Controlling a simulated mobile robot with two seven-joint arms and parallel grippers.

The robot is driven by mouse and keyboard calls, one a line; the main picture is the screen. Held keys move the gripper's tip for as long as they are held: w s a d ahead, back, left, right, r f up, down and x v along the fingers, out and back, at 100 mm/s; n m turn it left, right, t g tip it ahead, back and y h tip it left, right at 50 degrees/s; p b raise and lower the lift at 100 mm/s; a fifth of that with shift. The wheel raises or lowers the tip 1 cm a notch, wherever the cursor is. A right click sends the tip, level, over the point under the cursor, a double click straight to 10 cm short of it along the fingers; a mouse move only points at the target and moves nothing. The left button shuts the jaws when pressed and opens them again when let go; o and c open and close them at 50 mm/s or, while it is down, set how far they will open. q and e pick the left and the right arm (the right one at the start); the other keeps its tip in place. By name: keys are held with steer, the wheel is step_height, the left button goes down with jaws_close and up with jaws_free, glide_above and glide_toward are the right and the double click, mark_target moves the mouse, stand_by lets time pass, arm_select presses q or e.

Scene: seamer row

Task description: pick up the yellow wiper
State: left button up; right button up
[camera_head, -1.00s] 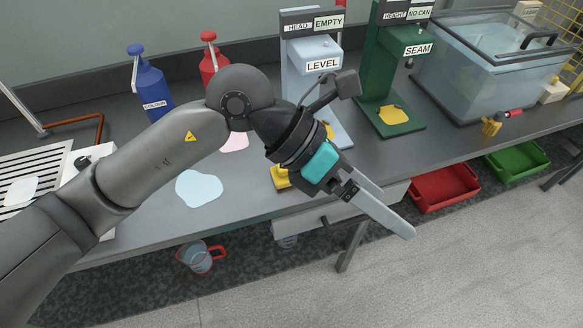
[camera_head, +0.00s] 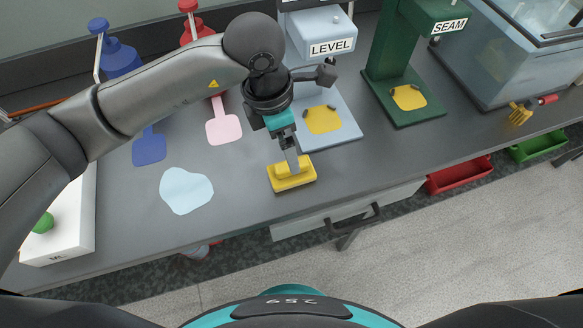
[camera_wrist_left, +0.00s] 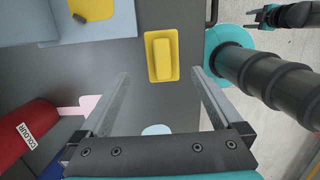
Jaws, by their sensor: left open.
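The yellow wiper (camera_head: 283,184), a small block on a wider flat base, lies on the grey worktop near its front edge. It also shows whole in the left wrist view (camera_wrist_left: 161,58), just beyond the fingertips. My left gripper (camera_head: 292,160) points down over the wiper in the head view, and its fingers hide part of the wiper's top. In the left wrist view the left gripper (camera_wrist_left: 160,78) is open, with nothing between its fingers. My right gripper (camera_wrist_left: 258,17) shows small at the top right of that view, away from the wiper; its jaw state is unclear.
A drawer handle (camera_head: 355,218) juts out below the front edge.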

arm_select(q)
step_height(320, 180, down, 3)
steer(key=shift+w+d+r, duration=0.1)
steer(key=shift+d+r, duration=0.05)
steer(key=shift+r, duration=0.05)
steer(key=shift+d+f, duration=0.1)
steer(key=shift+f, duration=0.6)
steer(key=f, duration=0.3)
steer(key=f+b, duration=0.1)
steer(key=shift+d+f, duration=0.15)
steer(key=shift+d, duration=0.2)
steer(key=c, duration=1.3)
arm_select(e)
steer(key=shift+w+a+f, duration=0.1)
steer(key=shift+w+f, duration=0.55)
steer(key=shift+w, duration=0.05)
